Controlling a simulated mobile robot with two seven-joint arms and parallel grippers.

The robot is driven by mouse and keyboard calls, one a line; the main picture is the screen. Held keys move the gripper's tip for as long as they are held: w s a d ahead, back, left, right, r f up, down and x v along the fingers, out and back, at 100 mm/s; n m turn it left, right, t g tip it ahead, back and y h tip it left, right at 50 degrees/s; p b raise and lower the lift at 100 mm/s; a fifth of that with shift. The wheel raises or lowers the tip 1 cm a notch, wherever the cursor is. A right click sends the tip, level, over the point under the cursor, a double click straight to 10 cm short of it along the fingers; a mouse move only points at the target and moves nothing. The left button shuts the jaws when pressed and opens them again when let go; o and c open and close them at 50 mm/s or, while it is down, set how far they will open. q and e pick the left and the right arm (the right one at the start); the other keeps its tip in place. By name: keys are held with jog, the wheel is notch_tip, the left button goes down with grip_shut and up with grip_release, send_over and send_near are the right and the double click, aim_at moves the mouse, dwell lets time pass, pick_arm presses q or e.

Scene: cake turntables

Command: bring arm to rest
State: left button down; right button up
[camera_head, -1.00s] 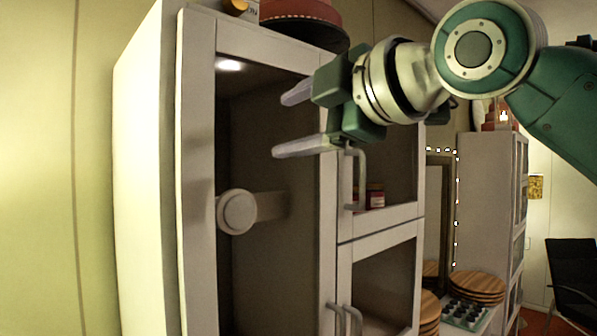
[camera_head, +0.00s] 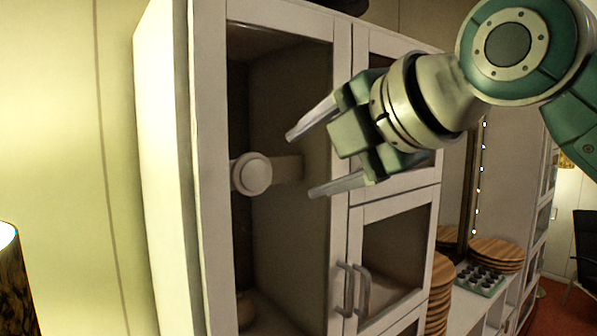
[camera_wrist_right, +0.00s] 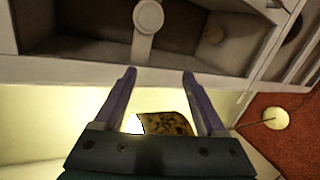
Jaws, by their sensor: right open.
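My right gripper (camera_head: 320,162) comes in from the right in the head view, in front of the tall white cabinet (camera_head: 160,150). Its two fingers are spread apart with nothing between them. It also shows open in the right wrist view (camera_wrist_right: 160,85), with the cabinet beyond its fingertips. My left gripper is not in view.
Metal handles (camera_head: 355,290) stick out lower right. Stacked wooden boards (camera_head: 495,252) sit on a low unit at right. A dark patterned lamp (camera_head: 14,285) stands at left.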

jog(key=s+d+f+m+g+h, duration=0.1)
jog(key=s+d+f+m+g, duration=0.15)
jog(key=s+f+m, duration=0.45)
jog(key=s+d+f+m+g+h, duration=0.1)
jog(key=s+d+f+m+h, duration=0.3)
jog(key=f, duration=0.6)
jog(key=s+d+f+m+g, duration=0.1)
jog(key=s+d+f+m, duration=0.1)
jog(key=s, duration=0.4)
jog(key=s+d+f+m+g+h, duration=0.1)
jog(key=s+d+f+m+g, duration=0.1)
jog(key=s+m, duration=0.5)
jog(key=s+d+f+m+g, duration=0.1)
jog(key=s+d+f+m, duration=0.3)
jog(key=s, duration=0.3)
jog(key=shift+d+f+g+h, duration=0.25)
jog(key=shift+d+g+h, duration=0.05)
jog(key=shift+d+g, duration=0.05)
